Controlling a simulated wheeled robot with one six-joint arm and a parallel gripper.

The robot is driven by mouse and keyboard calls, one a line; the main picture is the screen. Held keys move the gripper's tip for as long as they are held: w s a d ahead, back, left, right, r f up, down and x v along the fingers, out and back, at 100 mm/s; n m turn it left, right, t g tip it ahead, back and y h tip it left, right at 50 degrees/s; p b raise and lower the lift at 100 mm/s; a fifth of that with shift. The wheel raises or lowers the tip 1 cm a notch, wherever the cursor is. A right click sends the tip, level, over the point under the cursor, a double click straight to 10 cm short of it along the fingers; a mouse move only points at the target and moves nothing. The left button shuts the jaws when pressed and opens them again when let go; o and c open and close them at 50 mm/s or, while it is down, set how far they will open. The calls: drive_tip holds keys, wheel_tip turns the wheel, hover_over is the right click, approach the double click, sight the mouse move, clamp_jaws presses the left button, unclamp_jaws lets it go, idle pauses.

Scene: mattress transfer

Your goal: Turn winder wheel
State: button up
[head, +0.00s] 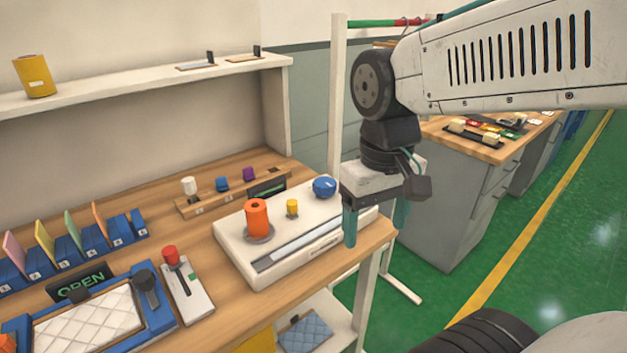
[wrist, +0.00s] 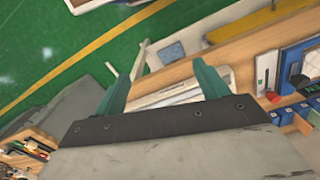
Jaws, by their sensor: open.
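A white winder unit (head: 235,248) sits at the right end of the wooden bench. It carries an orange spool (head: 257,218), a small yellow peg (head: 292,208) and a round blue knob (head: 324,187); I cannot tell for certain which part is the winder wheel. My gripper (head: 375,234) points down, open and empty, at the unit's right end, just right of the blue knob. In the wrist view, part of the white unit (wrist: 172,94) shows between the teal fingers of my gripper (wrist: 158,74). The orange spool and blue knob are not visible there.
A red-handled lever (head: 171,256), a blue frame with a quilted pad (head: 85,318) and colored card slots (head: 68,246) stand left of the unit. A rack (head: 232,196) with small parts lies behind it. Green floor (head: 440,290) is clear to the right.

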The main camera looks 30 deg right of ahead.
drive_tip(key=w+d+f+n+g, duration=0.1)
drive_tip(key=w+d+n, duration=0.25)
drive_tip(key=w, duration=0.65)
drive_tip(key=n+t, duration=0.1)
drive_tip(key=n, duration=1.6)
hover_over(326, 181)
wheel_tip(326, 181, down, 4)
drive_tip(key=shift+s+r, duration=0.1)
drive_tip(key=shift+r, duration=0.15)
drive_tip(key=shift+r+n, duration=0.15)
drive_tip(key=shift+n, duration=1.1)
wheel_tip(326, 181, down, 8)
drive_tip(key=shift+r, duration=0.1)
drive_tip(key=c, duration=1)
